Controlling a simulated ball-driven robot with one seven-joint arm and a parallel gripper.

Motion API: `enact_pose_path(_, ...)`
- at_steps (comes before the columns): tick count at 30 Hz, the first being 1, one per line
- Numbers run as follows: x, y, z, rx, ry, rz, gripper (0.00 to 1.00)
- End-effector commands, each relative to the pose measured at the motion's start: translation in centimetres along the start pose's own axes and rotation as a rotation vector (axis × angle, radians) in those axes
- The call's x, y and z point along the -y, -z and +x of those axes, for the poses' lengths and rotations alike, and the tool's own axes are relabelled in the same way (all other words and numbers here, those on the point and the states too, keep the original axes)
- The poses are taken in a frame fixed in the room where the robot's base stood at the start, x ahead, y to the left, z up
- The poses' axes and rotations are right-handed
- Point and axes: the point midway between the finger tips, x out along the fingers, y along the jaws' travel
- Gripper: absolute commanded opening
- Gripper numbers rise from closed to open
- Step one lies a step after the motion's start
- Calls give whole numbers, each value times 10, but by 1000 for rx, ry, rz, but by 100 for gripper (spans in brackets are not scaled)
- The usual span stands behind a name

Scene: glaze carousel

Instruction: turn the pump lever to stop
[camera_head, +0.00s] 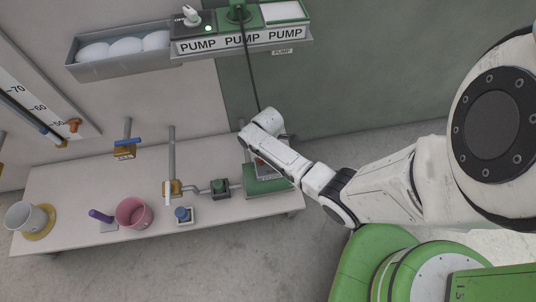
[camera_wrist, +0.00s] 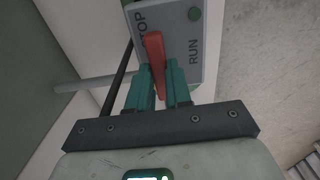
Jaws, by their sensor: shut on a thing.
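The red pump lever (camera_wrist: 155,52) shows in the wrist view on a grey plate (camera_wrist: 178,38) marked STOP on the left and RUN on the right. The lever lies between the two words. My gripper (camera_wrist: 160,85) has its two green fingers shut on the lever, one on each side. In the head view, my arm reaches over the green pump (camera_head: 268,187) at the right end of the bench and hides much of it. The lever is not clear there.
The bench (camera_head: 80,185) holds a pink pot (camera_head: 133,212), a white pot (camera_head: 25,218), a purple-handled thing (camera_head: 100,216) and a blue knob (camera_head: 182,213). A shelf with PUMP labels (camera_head: 241,40) hangs above, with a dark cord running down. Floor at right is clear.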

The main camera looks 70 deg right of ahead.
Motion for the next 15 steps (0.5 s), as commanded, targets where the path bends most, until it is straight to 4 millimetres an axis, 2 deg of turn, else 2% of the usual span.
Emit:
enact_pose_path(3,-1,1,0,-1,-3,-4,0)
enact_pose_path(4,-1,1,0,-1,-3,-4,20)
enact_pose_path(9,0,1,0,0,-2,-3,36)
enact_pose_path(12,0,0,0,0,-1,-2,45)
enact_pose_path(15,0,0,0,0,-1,-1,45)
